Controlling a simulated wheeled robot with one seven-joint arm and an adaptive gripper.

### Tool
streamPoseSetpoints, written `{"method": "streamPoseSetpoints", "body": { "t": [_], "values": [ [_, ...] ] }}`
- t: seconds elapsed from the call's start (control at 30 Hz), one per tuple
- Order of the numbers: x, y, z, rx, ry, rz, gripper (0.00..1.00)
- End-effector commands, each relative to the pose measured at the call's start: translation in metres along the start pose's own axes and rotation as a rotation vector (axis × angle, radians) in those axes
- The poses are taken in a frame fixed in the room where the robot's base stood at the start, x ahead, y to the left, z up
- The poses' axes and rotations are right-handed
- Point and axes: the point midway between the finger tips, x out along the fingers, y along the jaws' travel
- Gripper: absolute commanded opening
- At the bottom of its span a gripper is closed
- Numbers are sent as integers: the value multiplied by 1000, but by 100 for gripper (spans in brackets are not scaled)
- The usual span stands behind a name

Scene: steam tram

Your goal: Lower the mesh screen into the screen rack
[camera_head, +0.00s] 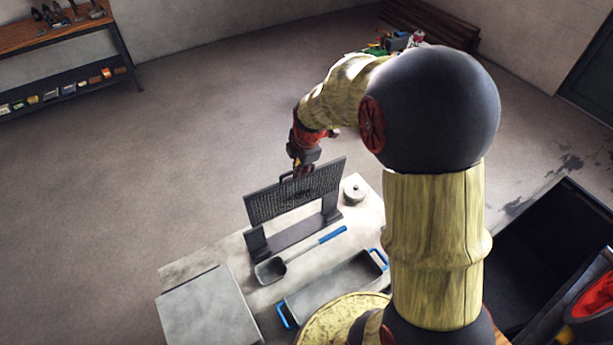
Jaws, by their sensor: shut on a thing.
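The mesh screen (295,193) is a dark grey framed panel of fine mesh, standing near upright and slanting up to the right. My gripper (301,172) is above its top edge, shut on it near a small handle. The screen rack (290,234) is a dark stand with two uprights and a base plate on the table. The screen is at the top of the rack's uprights, with an open gap between its lower edge and the base plate. I cannot tell whether the screen's ends sit inside the uprights' slots.
The pale table (190,264) also holds a scoop (271,270) with a blue handle, a grey tray (335,287) with blue handles, a round metal weight-like object (355,191) and a flat grey slab (208,308). A workbench (60,30) stands far left.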

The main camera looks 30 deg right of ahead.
Motion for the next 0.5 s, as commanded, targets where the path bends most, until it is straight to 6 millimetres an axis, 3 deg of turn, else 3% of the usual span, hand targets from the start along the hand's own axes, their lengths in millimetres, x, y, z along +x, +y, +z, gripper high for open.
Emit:
{"method": "streamPoseSetpoints", "body": {
  "t": [0.2,0.5],
  "values": [
    [3,-44,-2,-39,11,12,0],
    [12,-59,-4,-54,15,17,0]
  ]
}}
